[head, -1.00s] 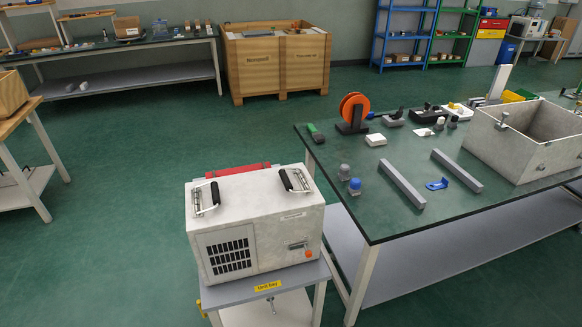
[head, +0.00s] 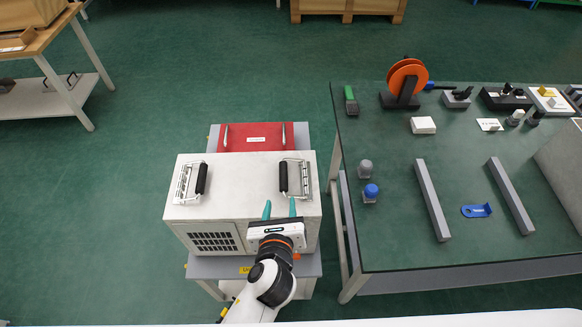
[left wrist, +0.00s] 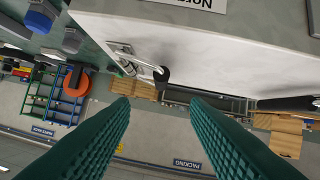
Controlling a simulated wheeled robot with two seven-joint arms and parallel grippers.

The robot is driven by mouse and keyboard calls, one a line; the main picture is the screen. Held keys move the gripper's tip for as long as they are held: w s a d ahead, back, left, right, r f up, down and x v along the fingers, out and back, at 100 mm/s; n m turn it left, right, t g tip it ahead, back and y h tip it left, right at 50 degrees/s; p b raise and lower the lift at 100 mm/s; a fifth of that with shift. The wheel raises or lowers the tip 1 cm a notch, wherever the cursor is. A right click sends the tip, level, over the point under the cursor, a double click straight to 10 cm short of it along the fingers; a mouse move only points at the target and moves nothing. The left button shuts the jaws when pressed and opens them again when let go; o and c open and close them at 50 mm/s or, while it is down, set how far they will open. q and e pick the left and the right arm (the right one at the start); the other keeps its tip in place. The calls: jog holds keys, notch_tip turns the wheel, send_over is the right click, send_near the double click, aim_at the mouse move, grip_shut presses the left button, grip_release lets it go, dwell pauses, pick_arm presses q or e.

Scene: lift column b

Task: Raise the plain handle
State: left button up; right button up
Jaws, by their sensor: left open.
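The grey-white unit (head: 240,190) stands on a small stand and carries two folding handles on top. Each has a black grip and metal brackets: the left handle (head: 200,180) and the right handle (head: 285,178). They look alike, and I cannot tell which is the plain one. Both grips seem to lie low over the lid. My left gripper (head: 280,209) is open and empty, over the unit's front edge just short of the right handle. In the left wrist view, a metal bracket and black grip (left wrist: 162,76) show beyond the open fingers (left wrist: 158,112). My right gripper is not in view.
A red case (head: 255,137) lies behind the unit. The green-topped table (head: 390,200) at the right holds grey bars (head: 432,200), a blue bracket (head: 476,210), an orange reel (head: 407,77) and small parts. Open floor lies at the left.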

aim_at(282, 181)
pick_arm(q)
jog(key=x, duration=0.4)
jog(key=shift+w+a+f, duration=0.1)
jog(key=shift+w+a, duration=0.05)
jog(key=shift+a, duration=0.05)
jog(key=x, duration=0.6)
jog(key=shift+w+d+f, duration=0.1)
jog(key=shift+w+f, duration=0.1)
jog(key=shift+w, duration=0.1)
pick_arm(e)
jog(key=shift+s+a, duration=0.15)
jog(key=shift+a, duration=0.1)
pick_arm(q)
grip_shut()
